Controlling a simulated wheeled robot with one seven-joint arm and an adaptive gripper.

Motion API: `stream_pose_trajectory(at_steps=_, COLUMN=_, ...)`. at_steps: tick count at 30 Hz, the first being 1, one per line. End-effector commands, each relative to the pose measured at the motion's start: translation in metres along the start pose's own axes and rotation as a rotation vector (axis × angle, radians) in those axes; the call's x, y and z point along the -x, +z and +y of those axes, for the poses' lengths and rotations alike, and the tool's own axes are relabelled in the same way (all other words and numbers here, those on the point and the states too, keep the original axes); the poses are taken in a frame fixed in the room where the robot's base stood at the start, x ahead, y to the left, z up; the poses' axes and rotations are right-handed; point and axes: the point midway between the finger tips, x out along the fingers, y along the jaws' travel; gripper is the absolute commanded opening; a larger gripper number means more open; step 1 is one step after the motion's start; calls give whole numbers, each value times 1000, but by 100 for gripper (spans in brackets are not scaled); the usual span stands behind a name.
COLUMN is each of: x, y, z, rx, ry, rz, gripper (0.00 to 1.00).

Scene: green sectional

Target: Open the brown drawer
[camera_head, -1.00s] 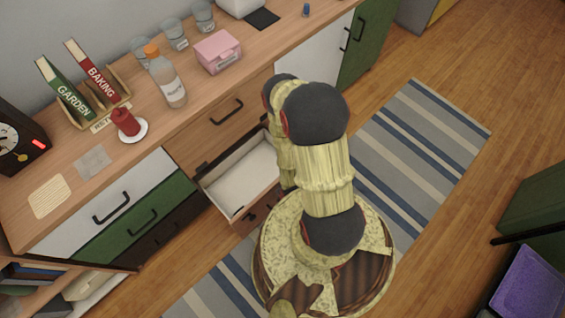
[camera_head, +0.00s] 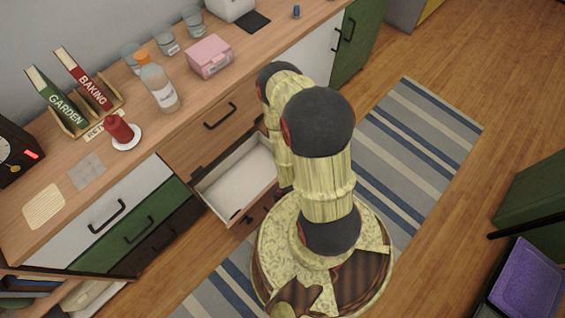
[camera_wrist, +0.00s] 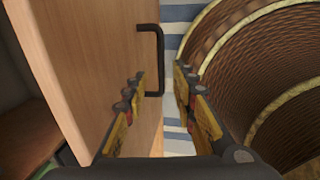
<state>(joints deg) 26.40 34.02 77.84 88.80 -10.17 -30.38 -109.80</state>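In the head view, a drawer with a pale, empty inside (camera_head: 236,182) stands pulled out of the wooden cabinet, below a shut wooden drawer (camera_head: 205,128). My arm hides part of it, and my gripper is hidden there too. In the wrist view, a brown wooden front (camera_wrist: 85,60) fills the left side, with a black bar handle (camera_wrist: 158,60) on it. My gripper (camera_wrist: 160,92) is open, its fingers apart on either side of the handle's line. The handle lies between or just beyond the fingertips; I cannot tell whether they touch it.
White, green and dark brown shut drawers (camera_head: 122,230) are left of the open one. A striped rug (camera_head: 420,150) covers the floor. A purple-topped bin (camera_head: 528,285) stands right.

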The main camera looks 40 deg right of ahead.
Motion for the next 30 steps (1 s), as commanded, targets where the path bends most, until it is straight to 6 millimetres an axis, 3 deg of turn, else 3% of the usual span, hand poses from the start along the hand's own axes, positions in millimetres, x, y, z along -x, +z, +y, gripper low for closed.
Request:
stream_pose_trajectory(at_steps=13, x=57, y=0, z=0, rx=0, ry=0, rz=0, gripper=27)
stream_pose_trajectory(at_steps=30, x=67, y=0, z=-1, rx=0, ry=-1, rz=0, gripper=27)
